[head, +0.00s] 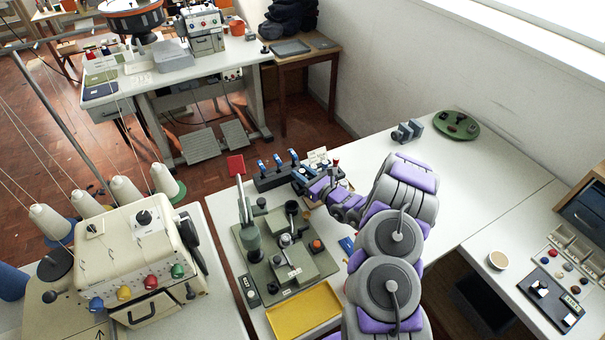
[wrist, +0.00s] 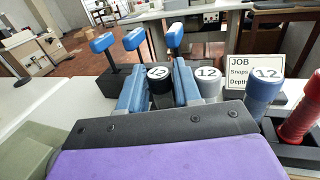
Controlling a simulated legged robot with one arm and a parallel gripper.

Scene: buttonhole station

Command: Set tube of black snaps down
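A black-bodied tube with a white cap marked 12 (wrist: 160,86) stands between my gripper's two blue fingers in the wrist view. My gripper (wrist: 159,92) appears shut on it, a finger against each side. The tube's lower end is hidden behind my gripper body, so I cannot tell whether it rests in the rack. In the head view my gripper (head: 303,181) is at the black rack (head: 268,183) at the table's back edge. The tube cannot be made out there.
A grey tube marked 12 (wrist: 208,84) stands close right of the held one. Farther right are a blue tube (wrist: 264,92) and a red tube (wrist: 300,108). Blue-topped levers (wrist: 102,43) stand left. A job card (wrist: 253,70) is behind. A green press (head: 285,250) and yellow tray (head: 303,311) lie nearer.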

